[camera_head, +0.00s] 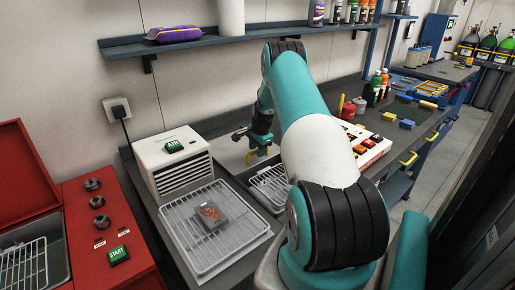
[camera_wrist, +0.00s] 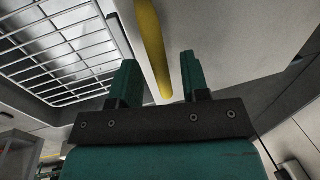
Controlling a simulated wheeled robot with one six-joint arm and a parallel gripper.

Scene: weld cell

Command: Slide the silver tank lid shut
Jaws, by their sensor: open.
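The silver tank (camera_head: 281,204) is set into the counter, with a wire basket (camera_head: 268,182) showing in its opening. Its flat silver lid (camera_head: 232,153) lies behind the opening, partly hidden by my arm. The lid also fills the right of the wrist view (camera_wrist: 225,45), with the open tank and basket on the left. A yellow handle (camera_wrist: 151,45) runs along the lid's edge. My gripper (camera_head: 260,152) is over the lid by the handle. In the wrist view, my open fingers (camera_wrist: 158,75) stand on either side of the handle, with gaps visible.
A white vented box (camera_head: 175,160) with a green button stands left of the lid. A wire rack tray (camera_head: 200,245) holding a small part is in front of it. A panel with red switches (camera_head: 368,145) is to the right. A shelf (camera_head: 210,43) runs above.

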